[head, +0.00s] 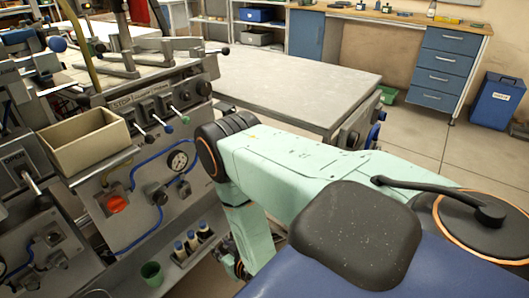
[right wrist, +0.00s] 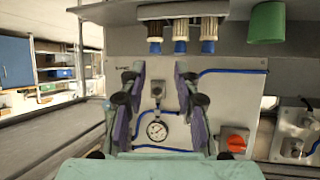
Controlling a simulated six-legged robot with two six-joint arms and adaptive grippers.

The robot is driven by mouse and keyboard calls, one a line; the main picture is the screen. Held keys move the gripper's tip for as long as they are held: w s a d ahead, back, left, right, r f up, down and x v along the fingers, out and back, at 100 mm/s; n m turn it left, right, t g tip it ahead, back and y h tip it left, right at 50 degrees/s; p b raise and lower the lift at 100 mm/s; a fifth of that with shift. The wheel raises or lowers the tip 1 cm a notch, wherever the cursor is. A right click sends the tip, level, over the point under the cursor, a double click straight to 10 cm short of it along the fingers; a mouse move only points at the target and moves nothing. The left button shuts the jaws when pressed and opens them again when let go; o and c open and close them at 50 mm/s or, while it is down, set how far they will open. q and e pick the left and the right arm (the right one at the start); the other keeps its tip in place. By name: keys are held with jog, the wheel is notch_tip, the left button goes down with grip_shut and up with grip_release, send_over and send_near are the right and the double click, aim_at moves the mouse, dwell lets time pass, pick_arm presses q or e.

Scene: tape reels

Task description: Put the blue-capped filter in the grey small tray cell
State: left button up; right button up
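Several upright filters stand in a small rack at the lower front of the machine in the head view; one filter (head: 191,240) has a blue cap. The right wrist view shows them inverted, with three blue-ended filters (right wrist: 181,34) in a row at the top. My right gripper (right wrist: 159,72) is open and empty, its fingers spread in front of the machine panel and apart from the filters. In the head view it is mostly hidden behind my pale green arm. My left gripper is not in view. I cannot make out a grey small tray cell for certain.
A beige open bin (head: 90,145) sits on the machine at left. A green cup (head: 151,273) stands beside the filters. The panel carries a gauge (head: 178,161), a red knob (head: 116,204) and blue hoses. A grey table (head: 290,85) behind is clear.

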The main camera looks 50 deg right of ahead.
jog(key=s+a+r+g, duration=0.1)
jog(key=s+a+g, duration=0.2)
jog(key=s, duration=0.6)
jog(key=s+a+r+n+g+y, duration=0.1)
jog(key=s+a+g, duration=0.1)
jog(key=s+g, duration=0.3)
jog(key=s+a+g+y, duration=0.1)
jog(key=s+a+g, duration=0.2)
jog(key=s, duration=1)
jog(key=shift+s+a+r+n+g, duration=0.15)
jog(key=shift+a+r+n+g, duration=0.2)
jog(key=shift+g, duration=0.25)
